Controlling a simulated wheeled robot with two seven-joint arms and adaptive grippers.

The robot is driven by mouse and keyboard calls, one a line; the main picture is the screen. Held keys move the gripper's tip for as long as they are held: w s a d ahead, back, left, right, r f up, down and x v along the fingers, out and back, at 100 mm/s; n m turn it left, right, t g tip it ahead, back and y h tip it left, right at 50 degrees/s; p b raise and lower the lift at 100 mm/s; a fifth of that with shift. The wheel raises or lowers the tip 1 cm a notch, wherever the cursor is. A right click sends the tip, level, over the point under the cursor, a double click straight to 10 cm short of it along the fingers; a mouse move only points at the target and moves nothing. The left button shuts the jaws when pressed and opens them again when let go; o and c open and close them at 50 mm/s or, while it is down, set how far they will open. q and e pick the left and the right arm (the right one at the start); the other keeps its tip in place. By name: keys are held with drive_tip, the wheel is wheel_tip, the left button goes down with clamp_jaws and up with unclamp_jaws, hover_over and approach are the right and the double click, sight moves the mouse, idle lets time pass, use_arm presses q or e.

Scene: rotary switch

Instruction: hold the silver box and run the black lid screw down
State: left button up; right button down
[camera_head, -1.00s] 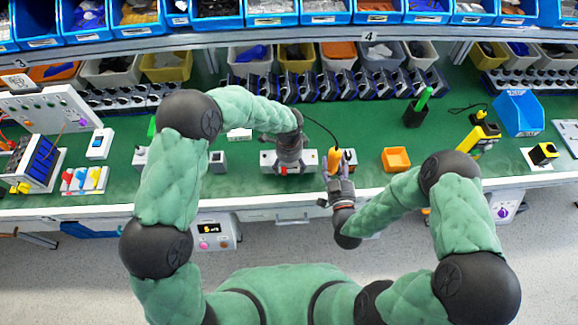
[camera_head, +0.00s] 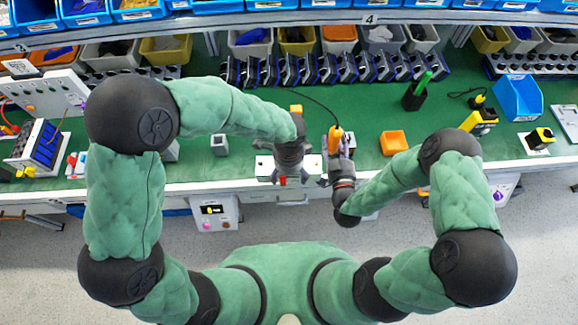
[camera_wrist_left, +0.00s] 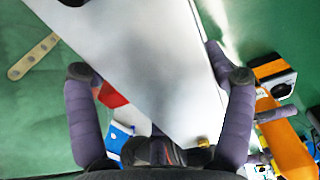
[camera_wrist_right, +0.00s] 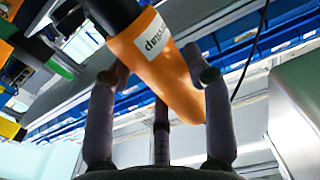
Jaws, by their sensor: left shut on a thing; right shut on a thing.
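The silver box (camera_head: 265,168) is near the front edge of the green bench, partly hidden under my left gripper (camera_head: 290,170). In the left wrist view its pale flat face (camera_wrist_left: 150,60) runs between the two fingers, and my left gripper is shut on it. A small brass-coloured part (camera_wrist_left: 203,142) shows near its edge. My right gripper (camera_head: 338,160) is shut on an orange electric screwdriver (camera_head: 335,134), just right of the box. The right wrist view shows its orange body (camera_wrist_right: 165,65) between the fingers. I cannot make out the black lid screw or the screwdriver's tip.
A cable runs back from the screwdriver. A row of dark blue-edged parts (camera_head: 300,72) lines the back. A small grey block (camera_head: 219,144) stands left.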

use_arm(q)
drive_tip(key=shift+w, duration=0.15)
